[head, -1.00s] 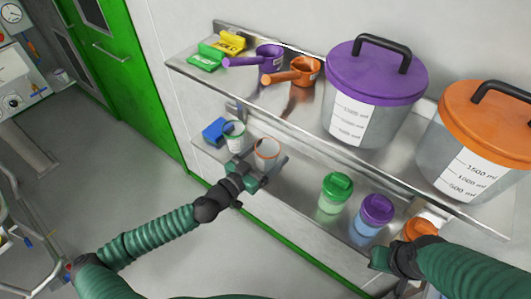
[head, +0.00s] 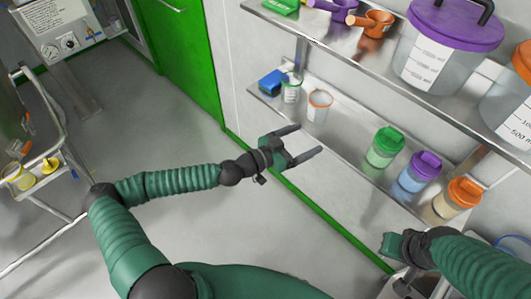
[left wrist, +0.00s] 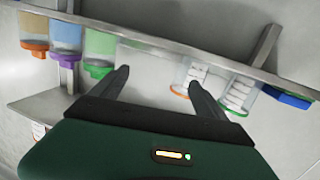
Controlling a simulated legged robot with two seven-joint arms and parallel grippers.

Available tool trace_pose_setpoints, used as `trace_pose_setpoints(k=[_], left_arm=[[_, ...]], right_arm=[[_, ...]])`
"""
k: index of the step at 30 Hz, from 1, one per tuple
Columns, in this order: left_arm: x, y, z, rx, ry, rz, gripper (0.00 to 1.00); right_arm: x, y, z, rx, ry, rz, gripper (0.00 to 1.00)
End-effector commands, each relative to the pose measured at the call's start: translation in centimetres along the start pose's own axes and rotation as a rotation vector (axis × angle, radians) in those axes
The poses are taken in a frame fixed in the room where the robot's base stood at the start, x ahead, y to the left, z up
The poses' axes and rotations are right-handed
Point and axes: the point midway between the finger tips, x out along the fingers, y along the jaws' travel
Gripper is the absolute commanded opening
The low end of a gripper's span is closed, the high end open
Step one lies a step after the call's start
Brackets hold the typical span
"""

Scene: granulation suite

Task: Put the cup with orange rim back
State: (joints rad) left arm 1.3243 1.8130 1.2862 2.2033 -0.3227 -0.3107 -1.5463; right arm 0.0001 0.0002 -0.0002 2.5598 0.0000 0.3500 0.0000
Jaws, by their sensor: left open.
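The cup with orange rim (head: 319,106) stands upright on the lower shelf (head: 345,140), just right of a cup with green rim (head: 291,90). In the left wrist view the orange-rimmed cup (left wrist: 188,77) shows beyond the fingers. My left gripper (head: 304,141) is open and empty, in front of the lower shelf and apart from the cup. Its fingers also show in the left wrist view (left wrist: 161,84). My right gripper (head: 388,245) is at the lower right near the shelf's front edge; its fingers are not clear.
A blue object (head: 271,82) lies at the shelf's left end. Jars with green (head: 385,147), purple (head: 419,172) and orange (head: 457,198) lids stand to the right. The shelf between cup and green jar is clear. The upper shelf (head: 335,50) overhangs.

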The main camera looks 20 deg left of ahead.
Motion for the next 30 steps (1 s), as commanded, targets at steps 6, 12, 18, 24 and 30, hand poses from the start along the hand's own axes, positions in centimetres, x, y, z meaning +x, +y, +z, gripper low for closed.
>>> trace_pose_setpoints(k=[6, 12, 18, 24, 30], left_arm=[[-6.0, 15.7, 14.8, -0.078, -0.637, 0.422, 0.85], [-17.5, 12.4, 18.9, -0.108, -1.228, 0.237, 0.85], [-22.0, 6.4, 10.8, -0.207, -1.338, -0.270, 0.85], [-22.8, 5.9, 5.0, -0.374, -1.213, -0.501, 0.85], [-22.9, 5.9, 4.5, -0.401, -1.199, -0.523, 0.85]], right_arm=[[0.0, 0.0, 0.0, 0.000, 0.000, 0.000, 0.00], [0.0, 0.0, 0.0, 0.000, 0.000, 0.000, 0.00], [0.0, 0.0, 0.0, 0.000, 0.000, 0.000, 0.00], [0.0, 0.0, 0.0, 0.000, 0.000, 0.000, 0.00], [0.0, 0.0, 0.0, 0.000, 0.000, 0.000, 0.00]])
